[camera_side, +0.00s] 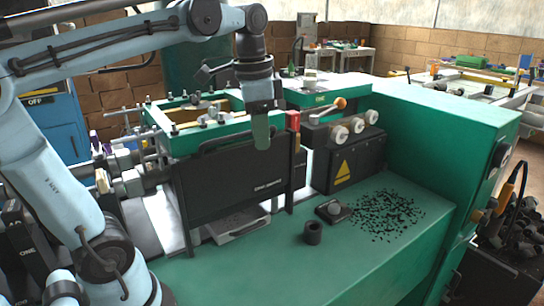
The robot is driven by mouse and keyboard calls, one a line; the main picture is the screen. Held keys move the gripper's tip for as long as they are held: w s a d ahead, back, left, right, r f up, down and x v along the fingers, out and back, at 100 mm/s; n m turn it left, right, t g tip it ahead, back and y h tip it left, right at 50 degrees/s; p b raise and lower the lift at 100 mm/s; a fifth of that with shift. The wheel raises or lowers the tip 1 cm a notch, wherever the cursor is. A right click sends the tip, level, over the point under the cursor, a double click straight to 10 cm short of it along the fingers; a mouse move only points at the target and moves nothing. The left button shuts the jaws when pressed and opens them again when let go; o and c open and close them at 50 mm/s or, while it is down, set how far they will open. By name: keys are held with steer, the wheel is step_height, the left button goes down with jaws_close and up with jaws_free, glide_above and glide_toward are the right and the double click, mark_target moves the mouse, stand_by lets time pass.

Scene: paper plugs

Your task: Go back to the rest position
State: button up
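My gripper (261,132) hangs pointing down in front of the green-framed machine (205,140), above the top edge of its black front panel (235,185). Its fingers show edge-on as one greenish shape, so whether they are open or shut cannot be seen. No object shows in them. My arm reaches in from the left and bends down at the wrist. A small black hollow cylinder (313,233) stands upright on the green bench top (290,270), well below and to the right of my gripper.
A black block with a grey knob (333,210) and many scattered black bits (385,214) lie on the bench. A control box (345,155) with pale knobs and an orange-tipped lever (328,109) stands right of my gripper. A green cabinet (430,140) borders the right.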

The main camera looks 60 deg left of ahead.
steer(key=d+f+n+t, duration=0.2)
steer(key=f+t, duration=0.1)
steer(key=f, duration=0.3)
steer(key=s+d+f+n+t, duration=0.1)
steer(key=d+f+n+t, duration=0.1)
steer(key=f, duration=0.5)
steer(key=shift+s+d+n+t, duration=0.3)
steer(key=shift+d+n+t, duration=0.15)
steer(key=shift+d, duration=0.2)
stand_by(0.7)
